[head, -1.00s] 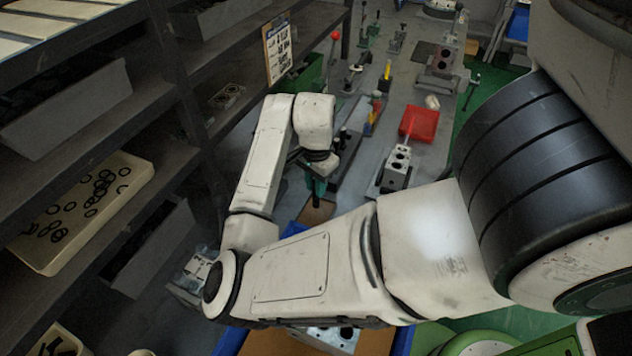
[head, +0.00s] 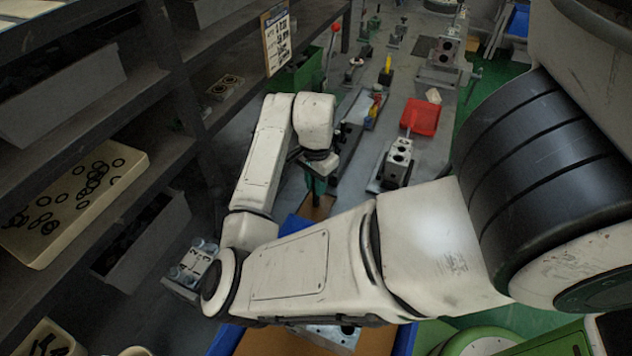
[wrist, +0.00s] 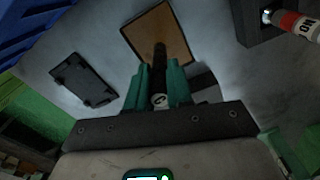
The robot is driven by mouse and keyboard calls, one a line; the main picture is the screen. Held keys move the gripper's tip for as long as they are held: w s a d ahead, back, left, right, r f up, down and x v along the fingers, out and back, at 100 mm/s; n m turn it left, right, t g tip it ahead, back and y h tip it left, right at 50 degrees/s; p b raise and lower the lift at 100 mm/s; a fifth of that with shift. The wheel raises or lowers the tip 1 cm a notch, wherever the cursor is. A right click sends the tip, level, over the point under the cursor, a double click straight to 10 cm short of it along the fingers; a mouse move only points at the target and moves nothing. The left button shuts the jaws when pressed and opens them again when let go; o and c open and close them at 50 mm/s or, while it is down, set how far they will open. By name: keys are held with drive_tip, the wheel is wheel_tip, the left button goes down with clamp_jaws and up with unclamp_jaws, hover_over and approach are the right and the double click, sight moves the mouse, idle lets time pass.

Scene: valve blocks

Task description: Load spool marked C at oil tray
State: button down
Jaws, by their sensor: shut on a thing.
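My gripper (wrist: 158,80) has teal fingers shut on a dark rod-like spool (wrist: 160,55) with a pale, marked end (wrist: 160,101). I cannot read the mark. The spool points away from my wrist, in front of a brown dark-edged panel (wrist: 178,28) in the wrist view; contact cannot be told. In the head view my gripper (head: 317,188) hangs below my wrist, beside the bench fixtures, and the spool is hard to make out. A red tray (head: 426,122) lies on the bench right of my gripper. I cannot tell whether it is the oil tray.
A grey valve block with bores (head: 398,160) stands before the red tray. Shelves with a cream bin (head: 60,245) of black rings line the left. A blue-rimmed container (head: 228,340) sits below my arm. A red-and-white cylinder (wrist: 296,24) shows at the wrist view's upper right.

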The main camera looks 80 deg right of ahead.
drive_tip(key=shift+f, duration=0.6)
idle(1.4)
drive_tip(key=shift+r, duration=0.15)
wheel_tip(320, 180, up, 7)
drive_tip(key=p, duration=0.6)
drive_tip(key=shift+s, duration=0.1)
idle(0.9)
